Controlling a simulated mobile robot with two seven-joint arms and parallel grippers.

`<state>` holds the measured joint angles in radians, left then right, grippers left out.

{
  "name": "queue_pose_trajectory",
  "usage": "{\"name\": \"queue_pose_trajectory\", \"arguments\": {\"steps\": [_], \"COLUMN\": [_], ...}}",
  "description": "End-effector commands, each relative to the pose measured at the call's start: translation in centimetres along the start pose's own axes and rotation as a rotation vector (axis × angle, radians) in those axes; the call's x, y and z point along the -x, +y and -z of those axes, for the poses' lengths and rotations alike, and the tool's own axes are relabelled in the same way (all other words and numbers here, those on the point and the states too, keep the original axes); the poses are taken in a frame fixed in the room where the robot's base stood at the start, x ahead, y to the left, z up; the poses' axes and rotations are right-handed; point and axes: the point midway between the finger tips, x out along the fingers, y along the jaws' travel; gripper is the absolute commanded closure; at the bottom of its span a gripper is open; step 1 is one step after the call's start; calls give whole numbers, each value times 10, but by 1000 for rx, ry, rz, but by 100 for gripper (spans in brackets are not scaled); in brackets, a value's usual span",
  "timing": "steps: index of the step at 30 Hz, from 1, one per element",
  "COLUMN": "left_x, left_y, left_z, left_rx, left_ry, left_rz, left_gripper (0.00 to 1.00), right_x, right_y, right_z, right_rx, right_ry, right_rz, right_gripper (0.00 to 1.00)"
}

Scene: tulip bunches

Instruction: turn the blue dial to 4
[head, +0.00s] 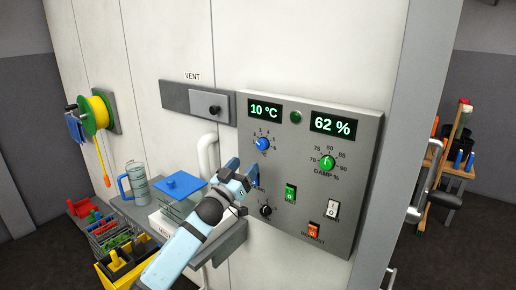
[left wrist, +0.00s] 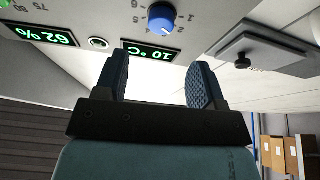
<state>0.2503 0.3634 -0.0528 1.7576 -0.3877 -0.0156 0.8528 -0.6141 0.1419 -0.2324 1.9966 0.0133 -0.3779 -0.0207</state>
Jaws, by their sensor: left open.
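The blue dial (head: 262,143) sits on the grey control panel, under the green display (head: 264,110) that reads 10 °C. Small numbers ring it, too small to read surely. In the left wrist view the blue dial (left wrist: 161,17) appears upside down at the top, with a pale mark on the side towards the display (left wrist: 151,52); I cannot tell which number it points to. My left gripper (head: 247,180) is below the dial and apart from it. In the left wrist view its two fingers (left wrist: 157,82) are spread with nothing between them. My right gripper is not in view.
The panel (head: 343,185) also holds a green dial (head: 327,162), a black knob (head: 265,210), a green switch (head: 290,192), a white switch (head: 332,209) and an orange switch (head: 314,230). A vent plate (head: 177,98) is at upper left. A shelf (head: 227,243) is below my arm.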

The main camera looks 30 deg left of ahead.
Motion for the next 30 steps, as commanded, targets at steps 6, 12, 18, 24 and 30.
{"name": "queue_pose_trajectory", "arguments": {"steps": [6, 12, 18, 24, 30], "left_x": [-48, -73, -81, -81, -80], "left_y": [0, 0, 0, 0, 0], "left_z": [2, 0, -1, -1, -1], "left_rx": [-1, 0, 0, 0, -1], "left_ry": [1, -1, -1, -2, -1], "left_rz": [1, 1, 0, 1, 1], "left_gripper": [37, 37, 37, 37, 78], "right_x": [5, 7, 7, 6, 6], "right_y": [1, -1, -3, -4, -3], "right_z": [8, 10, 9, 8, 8], "right_rx": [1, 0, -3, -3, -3], "right_ry": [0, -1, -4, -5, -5], "right_rz": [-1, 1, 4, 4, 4], "right_gripper": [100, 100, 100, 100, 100]}}
